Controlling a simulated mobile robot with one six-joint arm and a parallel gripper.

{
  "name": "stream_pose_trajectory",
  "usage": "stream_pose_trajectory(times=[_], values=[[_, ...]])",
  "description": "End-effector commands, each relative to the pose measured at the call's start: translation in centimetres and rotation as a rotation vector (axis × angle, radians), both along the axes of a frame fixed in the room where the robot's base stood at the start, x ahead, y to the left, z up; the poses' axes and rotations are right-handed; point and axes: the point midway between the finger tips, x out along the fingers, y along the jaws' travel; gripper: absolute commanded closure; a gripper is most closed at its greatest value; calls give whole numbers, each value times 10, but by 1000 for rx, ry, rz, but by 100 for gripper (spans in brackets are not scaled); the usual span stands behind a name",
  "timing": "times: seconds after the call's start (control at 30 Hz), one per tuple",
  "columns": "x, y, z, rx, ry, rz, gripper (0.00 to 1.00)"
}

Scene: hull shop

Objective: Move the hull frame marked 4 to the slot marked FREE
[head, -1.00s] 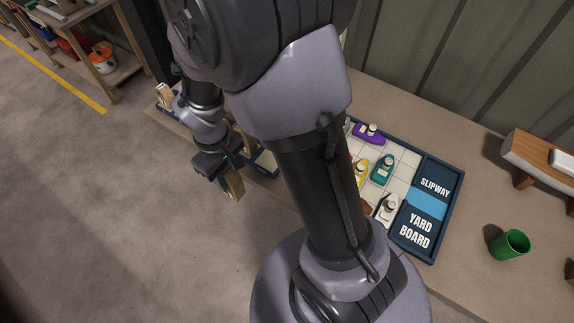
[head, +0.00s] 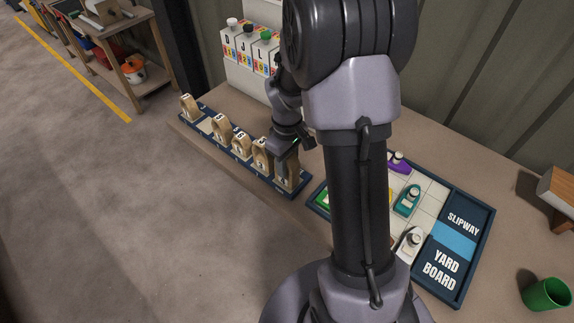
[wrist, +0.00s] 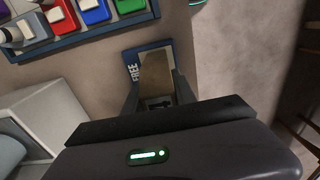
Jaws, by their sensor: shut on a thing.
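My gripper (head: 286,160) is shut on a light wooden hull frame (wrist: 155,75), seen between its fingers in the wrist view. The held frame's number is too small and dark to read. It is at the right end of the long dark blue rack (head: 297,187), beside the FREE label (wrist: 137,72). Whether the frame sits fully down in the slot or just above it, I cannot tell. Several other wooden frames with numbers stand upright in the rack to the left, including one marked 6 (head: 240,143). A gap shows after the leftmost frame (head: 188,104).
The yard board (head: 466,262), a blue-rimmed tray with toy boats, lies right of the rack, partly hidden by my arm. A green cup (head: 546,294) stands at the right. The bench edge runs along the rack's front.

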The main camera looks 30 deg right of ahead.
Motion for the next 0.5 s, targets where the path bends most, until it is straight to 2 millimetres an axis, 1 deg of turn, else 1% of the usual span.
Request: stream_pose_trajectory(times=[0.17,0.2,0.27,0.3,0.5], values=[[0,0,-3,0,0,0,100],[0,0,-3,0,0,0,62],[0,0,-2,0,0,0,50],[0,0,-2,0,0,0,46],[0,0,-2,0,0,0,46]])
